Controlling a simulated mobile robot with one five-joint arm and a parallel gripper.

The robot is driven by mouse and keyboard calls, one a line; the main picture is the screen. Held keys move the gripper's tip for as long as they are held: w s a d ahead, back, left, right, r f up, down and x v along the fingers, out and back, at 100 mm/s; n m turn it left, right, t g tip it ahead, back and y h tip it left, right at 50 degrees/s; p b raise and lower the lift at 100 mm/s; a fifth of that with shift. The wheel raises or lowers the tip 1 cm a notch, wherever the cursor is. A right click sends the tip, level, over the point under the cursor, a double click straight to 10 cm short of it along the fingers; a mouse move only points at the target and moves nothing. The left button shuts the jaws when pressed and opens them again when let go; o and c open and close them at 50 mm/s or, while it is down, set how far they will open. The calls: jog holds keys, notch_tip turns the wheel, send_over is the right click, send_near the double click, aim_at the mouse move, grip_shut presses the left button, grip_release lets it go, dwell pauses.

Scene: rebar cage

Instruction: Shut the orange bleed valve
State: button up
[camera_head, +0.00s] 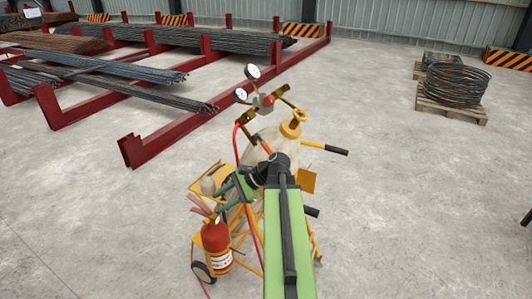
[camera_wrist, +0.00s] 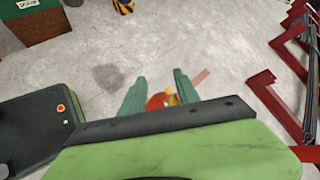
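A cart holds a pale gas cylinder (camera_head: 262,147) with a regulator and two gauges above it. A yellow-orange valve wheel (camera_head: 299,116) tops the cylinder neck, and a small orange-red piece (camera_head: 265,146) shows near the red hose. I cannot tell for sure which part is the orange bleed valve. My gripper (camera_head: 217,194) reaches left, low beside the cart and above the red fire extinguisher (camera_head: 216,240). In the wrist view my gripper (camera_wrist: 160,77) has its two green fingers spread with a gap between. A red round thing with a yellow bit (camera_wrist: 160,101) shows between them, partly hidden by my wrist.
The cart has black-gripped handles (camera_head: 325,148) to the right and a red hose (camera_head: 238,145) at the left. Red steel racks (camera_head: 165,138) with rebar stand behind, upper left. A wire coil (camera_head: 455,84) sits on a pallet at the right. The floor between is clear.

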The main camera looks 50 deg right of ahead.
jog(key=s+d+r+m+t+b, duration=0.1)
jog(key=s+d+r+m+t, duration=0.25)
jog(key=d, duration=0.35)
jog(key=s+d+r+m+t, duration=0.2)
jog(key=s+d+m, duration=0.2)
jog(key=d, duration=0.3)
jog(key=m+t+h, duration=0.3)
jog(key=m+t, duration=0.2)
jog(key=m, duration=0.1)
send_near(268, 149)
jog(key=x, duration=1.1)
jog(key=shift+b, duration=0.35)
grip_shut()
